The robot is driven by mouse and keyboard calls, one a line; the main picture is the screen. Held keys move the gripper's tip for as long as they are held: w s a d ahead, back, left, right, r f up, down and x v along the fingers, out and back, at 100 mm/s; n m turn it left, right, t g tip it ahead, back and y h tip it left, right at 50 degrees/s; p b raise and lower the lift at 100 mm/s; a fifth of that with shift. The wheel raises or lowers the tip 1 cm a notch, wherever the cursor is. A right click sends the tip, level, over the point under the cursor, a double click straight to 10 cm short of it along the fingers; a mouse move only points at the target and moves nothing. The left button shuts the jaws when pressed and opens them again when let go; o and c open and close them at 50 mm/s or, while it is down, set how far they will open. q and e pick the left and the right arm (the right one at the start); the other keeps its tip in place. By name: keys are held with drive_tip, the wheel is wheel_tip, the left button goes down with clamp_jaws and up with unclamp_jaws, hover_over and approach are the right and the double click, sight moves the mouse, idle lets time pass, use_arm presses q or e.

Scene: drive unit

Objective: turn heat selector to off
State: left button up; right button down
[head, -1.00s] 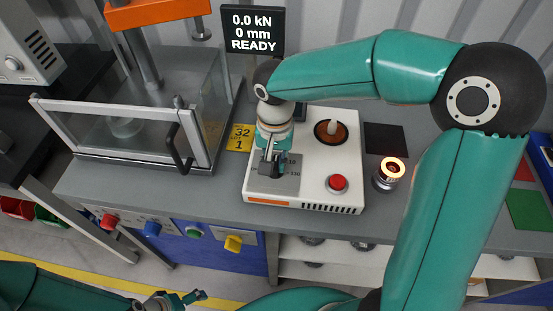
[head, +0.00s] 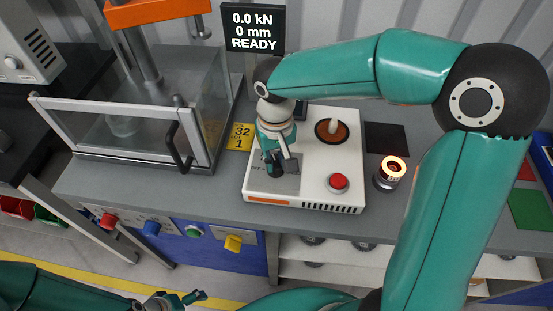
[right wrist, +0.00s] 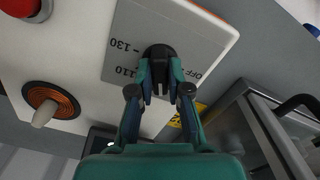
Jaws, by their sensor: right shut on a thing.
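The heat selector is a black knob (right wrist: 158,52) on a grey dial plate (right wrist: 200,35) marked OFF, 110 and 130. The plate is on the white control box (head: 328,187). My right gripper (head: 272,168) is over the plate, pointing down. In the right wrist view its two fingers (right wrist: 160,92) are closed on the knob's sides. The knob's near part is between the fingers, and I cannot tell which mark it points at. In the head view the gripper hides the knob. My left gripper (head: 180,300) is at the bottom edge, away from the box; its jaw opening is unclear.
The press guard with a black handle (head: 180,150) is on the left. A display (head: 253,28) reads READY.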

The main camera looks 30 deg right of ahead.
sight(276, 162)
drive_tip(key=n, duration=1.2)
drive_tip(key=shift+n+p, duration=0.3)
drive_tip(key=shift+p, duration=0.1)
drive_tip(key=c, duration=1.1)
unclamp_jaws()
drive_tip(key=shift+r, duration=0.1)
wheel_tip(276, 162, up, 12)
drive_tip(key=shift+f, duration=0.15)
